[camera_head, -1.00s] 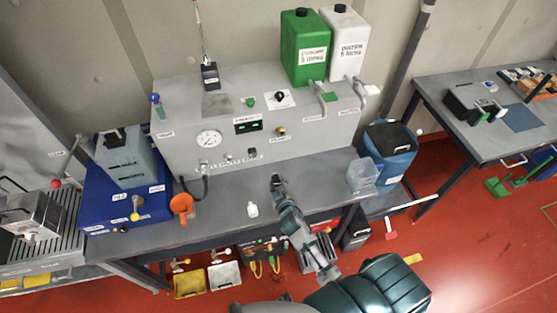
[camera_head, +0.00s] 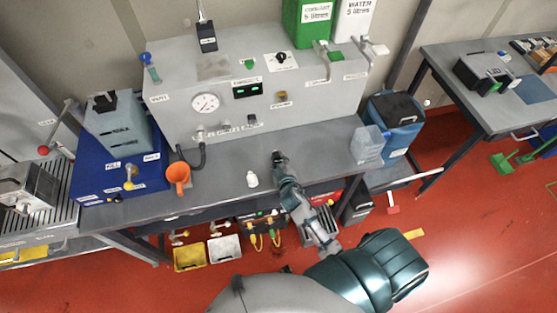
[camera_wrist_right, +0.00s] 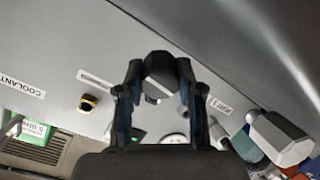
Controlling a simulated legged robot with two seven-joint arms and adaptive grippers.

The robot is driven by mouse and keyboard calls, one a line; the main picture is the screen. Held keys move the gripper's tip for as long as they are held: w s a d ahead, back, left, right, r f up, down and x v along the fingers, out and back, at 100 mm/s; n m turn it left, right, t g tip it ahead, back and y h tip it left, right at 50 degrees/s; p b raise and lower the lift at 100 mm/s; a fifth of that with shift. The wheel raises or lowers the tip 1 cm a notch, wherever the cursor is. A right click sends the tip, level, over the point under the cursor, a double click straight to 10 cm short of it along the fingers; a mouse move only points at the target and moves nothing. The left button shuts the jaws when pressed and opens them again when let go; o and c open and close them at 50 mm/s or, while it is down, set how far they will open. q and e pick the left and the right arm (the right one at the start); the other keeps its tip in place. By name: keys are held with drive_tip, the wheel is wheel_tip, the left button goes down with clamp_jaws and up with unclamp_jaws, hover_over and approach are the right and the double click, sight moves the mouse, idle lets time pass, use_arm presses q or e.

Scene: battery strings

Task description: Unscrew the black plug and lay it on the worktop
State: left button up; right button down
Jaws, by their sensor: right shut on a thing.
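My right gripper (camera_head: 279,157) reaches over the rear of the grey worktop (camera_head: 320,147), close to the front of the grey panel unit (camera_head: 165,125). In the right wrist view its two fingers (camera_wrist_right: 160,80) are closed on the sides of the black plug (camera_wrist_right: 159,66), a dark faceted piece. Whether the plug is still seated in a fitting cannot be told from these views. In the head view the plug is too small and covered to make out. My left gripper is in neither view.
An orange funnel (camera_head: 178,176) is farther left, and a clear container (camera_head: 367,145) is at the right end. Bare worktop lies between the gripper and that container.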

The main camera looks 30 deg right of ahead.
drive_tip(key=shift+f+b, duration=0.3)
drive_tip(key=shift+f, duration=0.2)
idle(0.4)
drive_tip(key=c, duration=0.7)
unclamp_jaws()
drive_tip(key=shift+s, duration=0.1)
drive_tip(key=shift+o, duration=0.2)
drive_tip(key=shift+f, duration=0.1)
drive_tip(key=v, duration=1.2)
drive_tip(key=shift+a, duration=0.15)
